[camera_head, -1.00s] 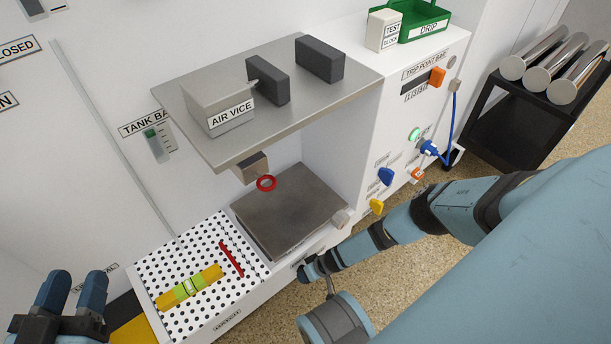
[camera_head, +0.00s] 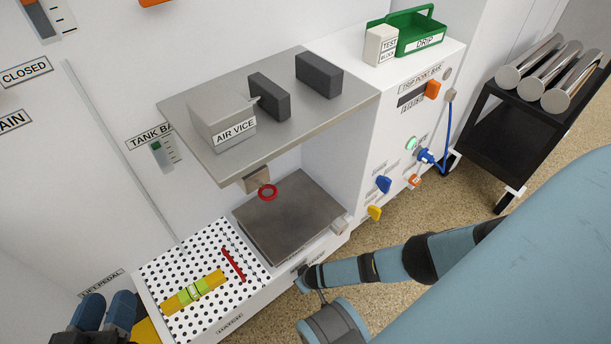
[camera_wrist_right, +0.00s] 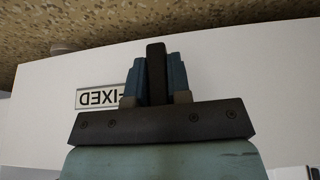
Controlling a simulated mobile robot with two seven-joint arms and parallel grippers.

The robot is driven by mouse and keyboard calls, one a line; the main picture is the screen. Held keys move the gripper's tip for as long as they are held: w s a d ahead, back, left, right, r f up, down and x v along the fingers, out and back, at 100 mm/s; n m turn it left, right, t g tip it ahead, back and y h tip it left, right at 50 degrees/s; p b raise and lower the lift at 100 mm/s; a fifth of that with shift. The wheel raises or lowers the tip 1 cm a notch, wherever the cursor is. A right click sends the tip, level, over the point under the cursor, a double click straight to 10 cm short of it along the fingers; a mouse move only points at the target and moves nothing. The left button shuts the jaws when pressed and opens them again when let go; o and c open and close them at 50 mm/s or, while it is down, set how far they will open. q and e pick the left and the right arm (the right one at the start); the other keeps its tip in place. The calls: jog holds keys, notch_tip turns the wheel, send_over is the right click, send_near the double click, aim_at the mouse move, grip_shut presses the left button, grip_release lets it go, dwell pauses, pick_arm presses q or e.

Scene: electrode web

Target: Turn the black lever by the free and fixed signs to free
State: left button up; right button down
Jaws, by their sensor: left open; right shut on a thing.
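The black lever (camera_wrist_right: 156,72) stands between the two blue fingers of my right gripper (camera_wrist_right: 160,80) in the right wrist view. The gripper is shut on it. The FIXED sign (camera_wrist_right: 103,98) appears upside down on the white panel, left of the fingers and partly covered by them. The free sign is not visible. In the head view my right arm reaches the front of the bench, where the lever cannot be made out. My left gripper (camera_head: 106,312) is open and empty at the lower left, beside the perforated plate.
The perforated plate (camera_head: 158,263) holds a yellow-green level (camera_head: 194,292) and a red strip (camera_head: 233,264). A metal shelf (camera_head: 290,130) with the air vice (camera_head: 222,122) overhangs a dark plate (camera_head: 290,225). A black cart (camera_head: 520,130) with metal cylinders stands on the right.

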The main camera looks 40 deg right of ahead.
pick_arm(q)
jog(key=shift+r, duration=0.1)
pick_arm(e)
jog(key=shift+d, duration=0.1)
jog(key=c, duration=1.1)
grip_release()
jog(key=shift+o, duration=0.2)
pick_arm(q)
notch_tip(320, 180, up, 6)
jog(key=a+n+t+y+p, duration=0.1)
jog(key=t+p, duration=0.1)
jog(key=p, duration=0.7)
jog(key=shift+a+r+y, duration=0.2)
jog(key=shift+a+y, duration=0.1)
jog(key=shift+a, duration=0.1)
pick_arm(e)
jog(key=v, duration=1.3)
jog(key=shift+r, duration=0.35)
jog(key=shift+s, duration=0.15)
